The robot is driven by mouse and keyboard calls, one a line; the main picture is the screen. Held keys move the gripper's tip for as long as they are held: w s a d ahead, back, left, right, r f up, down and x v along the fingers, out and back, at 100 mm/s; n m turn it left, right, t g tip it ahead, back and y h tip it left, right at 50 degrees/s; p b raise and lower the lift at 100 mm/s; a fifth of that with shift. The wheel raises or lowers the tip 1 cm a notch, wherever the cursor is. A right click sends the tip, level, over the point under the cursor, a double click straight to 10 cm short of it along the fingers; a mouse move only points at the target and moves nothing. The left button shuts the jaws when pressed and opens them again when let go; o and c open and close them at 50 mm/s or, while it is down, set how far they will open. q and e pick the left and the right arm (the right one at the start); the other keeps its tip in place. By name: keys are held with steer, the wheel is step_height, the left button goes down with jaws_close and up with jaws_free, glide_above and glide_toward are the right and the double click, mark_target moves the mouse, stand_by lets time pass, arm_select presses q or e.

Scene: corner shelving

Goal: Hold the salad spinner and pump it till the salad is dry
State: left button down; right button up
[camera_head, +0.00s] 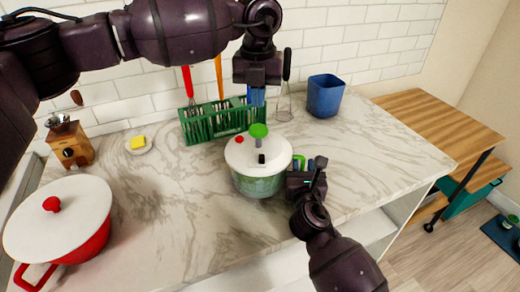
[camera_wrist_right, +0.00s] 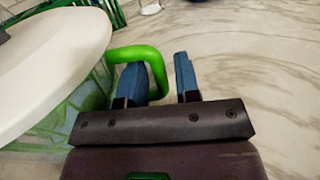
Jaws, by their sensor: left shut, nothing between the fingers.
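The salad spinner (camera_head: 260,185) stands on the marble counter, with a white lid (camera_head: 240,157) and a see-through body showing green. A green pump knob (camera_head: 258,130) stands up on a grey stem from the lid. My left gripper (camera_head: 257,98) is shut and empty, pointing down just above and behind the knob, apart from it. My right gripper (camera_head: 311,163) is at the spinner's right side, by its green handle (camera_wrist_right: 150,58). In the right wrist view my right gripper (camera_wrist_right: 160,78) is open, its blue fingers on either side of the handle's bar, with a gap at the right finger.
A green rack (camera_head: 212,125) with utensils stands behind the spinner, close to my left gripper. A blue container (camera_head: 325,96) is at the back right. A red pot with a white lid (camera_head: 62,215) is at front left. The counter (camera_head: 175,205) left of the spinner is clear.

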steer(key=shift+o, duration=0.9)
